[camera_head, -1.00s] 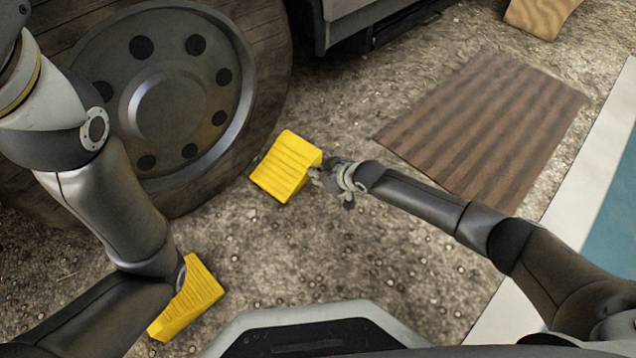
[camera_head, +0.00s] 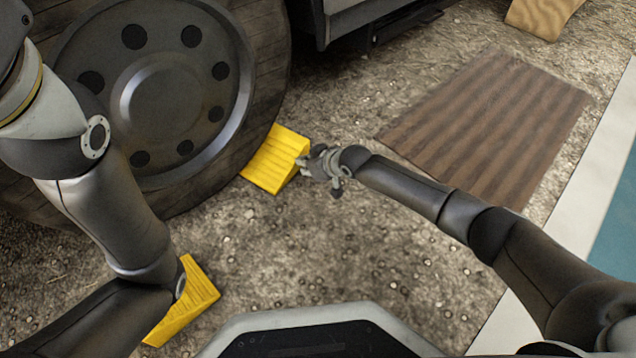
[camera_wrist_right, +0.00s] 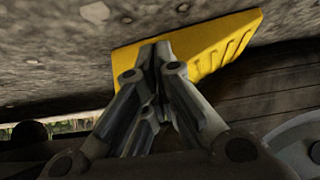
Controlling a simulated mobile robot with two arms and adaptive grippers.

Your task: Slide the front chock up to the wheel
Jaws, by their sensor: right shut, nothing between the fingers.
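The front chock, a yellow ribbed wedge (camera_head: 274,160), lies on the gravel at the lower right of the big wheel (camera_head: 165,95). Its left end meets the tyre's edge in the head view; I cannot tell whether it touches. My right gripper (camera_head: 306,166) is shut and empty, its fingertips at the chock's right end. In the right wrist view the closed fingers (camera_wrist_right: 160,52) overlap the yellow chock (camera_wrist_right: 215,45), with the dark tyre beyond it. My left arm crosses the left side of the head view; its gripper is not visible.
A second yellow chock (camera_head: 186,303) lies at lower left, partly hidden behind my left arm. A brown ribbed mat (camera_head: 490,125) lies on the right, and a tan curved piece (camera_head: 541,17) at the top right. Gravel between is open.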

